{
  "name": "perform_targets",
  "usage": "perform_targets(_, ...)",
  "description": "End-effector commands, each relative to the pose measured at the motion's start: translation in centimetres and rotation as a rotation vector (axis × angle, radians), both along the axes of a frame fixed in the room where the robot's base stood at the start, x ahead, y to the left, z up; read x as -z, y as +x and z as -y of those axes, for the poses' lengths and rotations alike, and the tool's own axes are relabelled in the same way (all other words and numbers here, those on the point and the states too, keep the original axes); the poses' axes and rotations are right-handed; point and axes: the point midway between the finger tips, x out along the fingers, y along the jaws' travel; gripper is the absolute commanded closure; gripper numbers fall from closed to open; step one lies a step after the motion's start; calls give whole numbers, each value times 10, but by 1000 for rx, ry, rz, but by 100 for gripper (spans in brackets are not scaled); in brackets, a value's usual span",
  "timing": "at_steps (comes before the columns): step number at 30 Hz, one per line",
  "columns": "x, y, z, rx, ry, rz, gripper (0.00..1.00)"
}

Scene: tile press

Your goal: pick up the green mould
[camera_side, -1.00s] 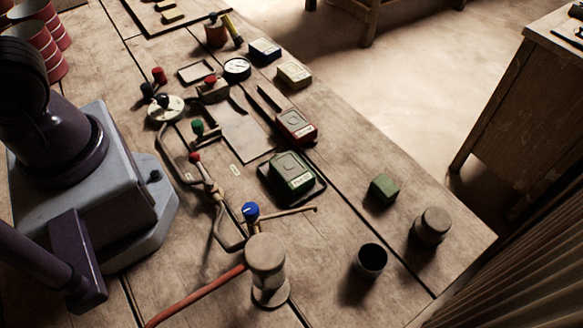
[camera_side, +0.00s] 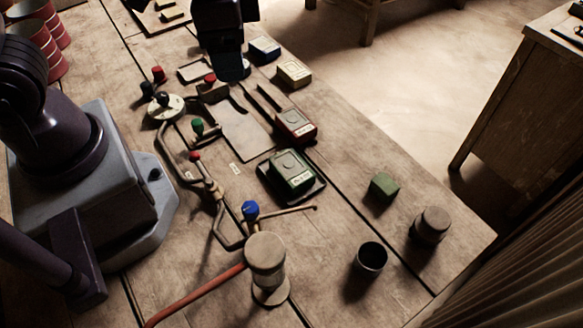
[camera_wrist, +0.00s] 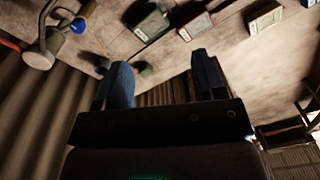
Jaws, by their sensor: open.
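The green mould (camera_side: 292,171) is a squat green box with a pale label on its front, sitting on a dark tray (camera_side: 318,190) at the middle of the table in the side view. In the wrist view a dark green box (camera_wrist: 152,24), apparently the mould, shows near the top. My gripper (camera_side: 230,70) is at the top of the side view, above the back of the table and well apart from the mould. Its two blue fingers (camera_wrist: 163,80) stand wide apart in the wrist view with nothing between them. Its fingertips are hard to make out in the side view.
A red box (camera_side: 296,125) stands just behind the mould, with cream (camera_side: 294,74) and blue (camera_side: 264,49) boxes farther back. A small plain green block (camera_side: 384,186) lies to the right. A bent pipe with a blue knob (camera_side: 250,209) runs in front, near a round-topped post (camera_side: 266,252).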

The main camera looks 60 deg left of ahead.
Motion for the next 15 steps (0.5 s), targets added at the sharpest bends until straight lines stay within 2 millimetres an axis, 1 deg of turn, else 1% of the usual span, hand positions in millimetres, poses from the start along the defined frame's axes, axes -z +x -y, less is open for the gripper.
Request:
perform_targets(1,18,7,9,92,13,-45,36)
perform_targets(3,40,15,21,229,21,-87,36)
perform_targets(9,98,34,53,626,16,-155,36)
perform_targets(12,116,44,65,818,7,-144,36)
perform_targets(15,114,57,70,955,11,-91,36)
